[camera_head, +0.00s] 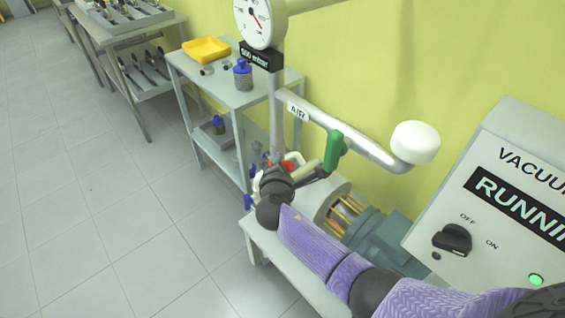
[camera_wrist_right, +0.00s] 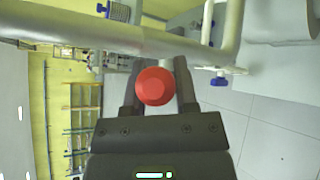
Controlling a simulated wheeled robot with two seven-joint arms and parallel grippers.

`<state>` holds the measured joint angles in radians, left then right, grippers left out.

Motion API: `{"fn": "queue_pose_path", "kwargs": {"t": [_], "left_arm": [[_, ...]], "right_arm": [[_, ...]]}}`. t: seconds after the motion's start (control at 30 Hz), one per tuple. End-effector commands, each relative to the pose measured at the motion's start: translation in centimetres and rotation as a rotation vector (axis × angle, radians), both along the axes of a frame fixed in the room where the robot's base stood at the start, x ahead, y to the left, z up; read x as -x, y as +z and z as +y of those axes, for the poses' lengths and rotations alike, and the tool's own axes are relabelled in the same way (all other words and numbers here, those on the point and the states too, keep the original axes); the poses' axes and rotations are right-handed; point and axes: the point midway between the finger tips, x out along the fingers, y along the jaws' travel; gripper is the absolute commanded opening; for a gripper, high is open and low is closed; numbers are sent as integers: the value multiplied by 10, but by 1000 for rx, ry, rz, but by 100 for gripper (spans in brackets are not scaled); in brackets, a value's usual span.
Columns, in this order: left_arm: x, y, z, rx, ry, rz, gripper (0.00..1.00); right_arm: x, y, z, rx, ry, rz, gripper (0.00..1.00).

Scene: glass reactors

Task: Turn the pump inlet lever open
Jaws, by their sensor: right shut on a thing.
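The red lever end (camera_wrist_right: 155,86) sits between the two fingers of my right gripper (camera_wrist_right: 157,75) in the right wrist view, seen nearly end-on. In the head view a bit of red (camera_head: 290,164) shows beside my right gripper (camera_head: 290,173), low by the upright pipe (camera_head: 275,115). The gripper is shut on the red lever; its body hides most of the lever and the valve. A green lever (camera_head: 334,150) hangs on the side pipe marked AIR. My left gripper is not in view.
The vacuum control box (camera_head: 490,200) reads RUNNING, with a lit green lamp (camera_head: 536,280). A pump motor (camera_head: 380,238) sits beside my right arm. A gauge (camera_head: 258,22) tops the pipe. A grey trolley (camera_head: 225,92) holds a yellow tray (camera_head: 206,49). Floor at left is clear.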

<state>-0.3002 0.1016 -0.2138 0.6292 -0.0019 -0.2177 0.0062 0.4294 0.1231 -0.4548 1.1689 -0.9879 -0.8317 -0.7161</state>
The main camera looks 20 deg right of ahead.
Motion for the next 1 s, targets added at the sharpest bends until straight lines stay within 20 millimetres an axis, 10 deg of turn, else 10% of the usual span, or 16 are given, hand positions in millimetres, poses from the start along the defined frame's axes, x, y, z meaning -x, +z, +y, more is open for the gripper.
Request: {"fn": "queue_pose_path", "kwargs": {"t": [0.17,0.2,0.37,0.67,1.0], "left_arm": [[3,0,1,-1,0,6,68],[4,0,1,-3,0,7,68],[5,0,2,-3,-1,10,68],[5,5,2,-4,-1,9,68],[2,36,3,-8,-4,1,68]], "right_arm": [[0,-1,0,1,0,1,0],[0,-1,0,1,0,1,40],[0,0,0,0,0,0,71],[5,4,3,0,1,-2,71],[65,26,33,-2,0,0,71]]}}
